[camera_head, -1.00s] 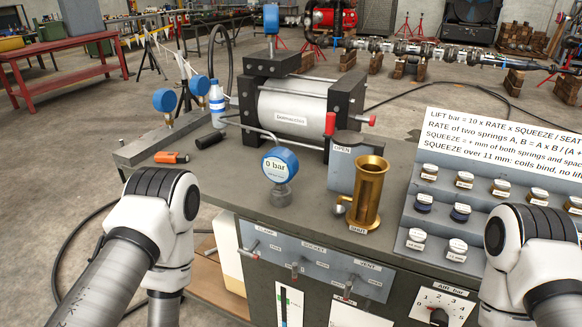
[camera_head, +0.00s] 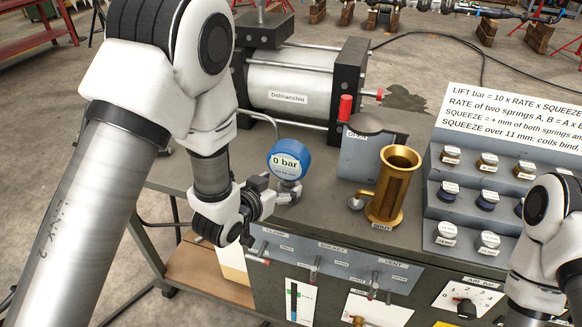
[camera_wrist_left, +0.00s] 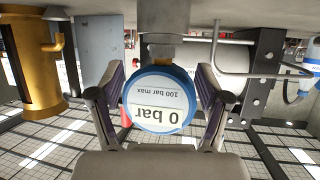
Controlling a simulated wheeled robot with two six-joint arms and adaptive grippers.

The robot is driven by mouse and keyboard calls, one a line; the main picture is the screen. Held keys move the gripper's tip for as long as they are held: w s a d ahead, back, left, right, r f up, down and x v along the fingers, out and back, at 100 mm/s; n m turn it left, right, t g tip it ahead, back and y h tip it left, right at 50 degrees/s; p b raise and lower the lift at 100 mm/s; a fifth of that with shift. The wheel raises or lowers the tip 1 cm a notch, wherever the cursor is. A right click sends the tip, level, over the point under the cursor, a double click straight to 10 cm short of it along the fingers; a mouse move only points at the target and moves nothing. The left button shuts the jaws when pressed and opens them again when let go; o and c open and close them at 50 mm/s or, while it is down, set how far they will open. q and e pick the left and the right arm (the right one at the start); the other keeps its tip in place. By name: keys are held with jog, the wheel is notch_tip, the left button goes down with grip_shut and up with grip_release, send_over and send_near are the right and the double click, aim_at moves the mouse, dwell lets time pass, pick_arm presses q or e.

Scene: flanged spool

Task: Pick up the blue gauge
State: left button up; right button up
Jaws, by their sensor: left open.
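The blue gauge (camera_head: 289,160) stands upright on its grey fitting on the bench, its white face reading "0 bar". It also shows in the left wrist view (camera_wrist_left: 160,103), upside down. My left gripper (camera_head: 281,192) is low at the front left of the gauge in the head view. In the wrist view its two fingers (camera_wrist_left: 160,92) are open, one on each side of the gauge. I cannot tell whether either finger touches it. My right arm shows at the right edge, but its gripper is out of view.
A brass cylinder (camera_head: 396,187) stands right of the gauge, beside a grey box (camera_head: 361,157). A large clamped cylinder (camera_head: 290,85) lies behind. A stepped rack of capped parts (camera_head: 487,200) is at the right. Small levers (camera_head: 315,266) line the bench front.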

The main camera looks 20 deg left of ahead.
aim_at(286, 181)
pick_arm(q)
jog(key=p+x, duration=0.1)
jog(key=x, duration=0.4)
jog(key=shift+a, duration=0.2)
jog(key=shift+w+d+f, duration=0.2)
jog(key=shift+w, duration=0.05)
grip_shut()
jog(key=shift+r, duration=0.1)
